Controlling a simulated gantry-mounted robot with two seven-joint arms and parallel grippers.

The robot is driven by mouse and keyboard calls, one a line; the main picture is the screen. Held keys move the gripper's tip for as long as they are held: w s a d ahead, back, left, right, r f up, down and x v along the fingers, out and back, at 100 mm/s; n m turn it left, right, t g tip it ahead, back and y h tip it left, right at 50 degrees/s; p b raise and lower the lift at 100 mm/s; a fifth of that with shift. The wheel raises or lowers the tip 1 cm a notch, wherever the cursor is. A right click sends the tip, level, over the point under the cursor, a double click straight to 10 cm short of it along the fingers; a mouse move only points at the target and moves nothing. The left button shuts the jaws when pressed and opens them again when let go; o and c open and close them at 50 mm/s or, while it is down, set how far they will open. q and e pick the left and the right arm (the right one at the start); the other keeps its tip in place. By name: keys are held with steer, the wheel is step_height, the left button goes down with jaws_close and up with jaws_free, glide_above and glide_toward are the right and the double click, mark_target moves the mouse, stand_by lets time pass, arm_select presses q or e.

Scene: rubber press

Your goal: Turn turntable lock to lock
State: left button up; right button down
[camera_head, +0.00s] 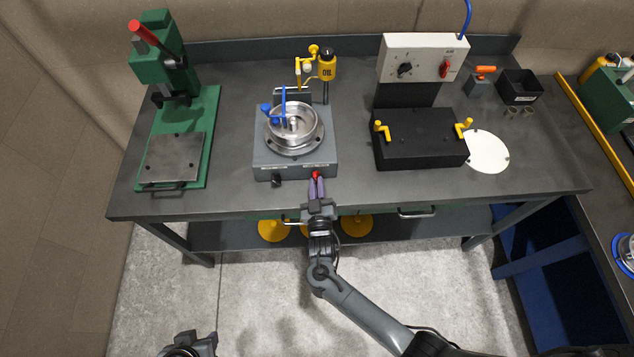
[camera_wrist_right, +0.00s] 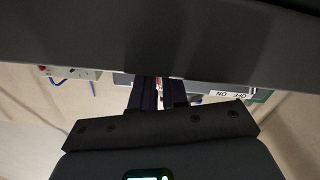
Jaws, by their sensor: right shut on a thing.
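The turntable (camera_head: 293,130) is a round metal dish on a grey base box (camera_head: 262,160) with labels on its front edge. A blue lever (camera_head: 270,115) stands at the dish's left side. A red knob (camera_head: 315,174) and a black knob (camera_head: 277,182) sit on the front of the base. My right gripper (camera_head: 317,185) is at the base's front and shut on the red knob, which its fingers partly hide. In the right wrist view, its dark fingers (camera_wrist_right: 158,95) close on something reddish beside an ON/OFF label (camera_wrist_right: 227,94). My left gripper's fingers do not show; only a grey arm part is at the bottom left.
A green press (camera_head: 165,80) with a red handle stands on the left of the bench. A black block (camera_head: 420,140) with yellow handles, a white control box (camera_head: 424,58), a white disc (camera_head: 487,152) and a black bin (camera_head: 519,87) are to the right.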

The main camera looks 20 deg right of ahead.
steer(key=shift+n+p, duration=0.5)
steer(key=shift+n, duration=0.6)
steer(key=c, duration=1.1)
jaws_free()
steer(key=shift+c, duration=0.2)
steer(key=v, duration=1)
steer(key=shift+s+a, duration=0.15)
steer(key=shift+s, duration=0.25)
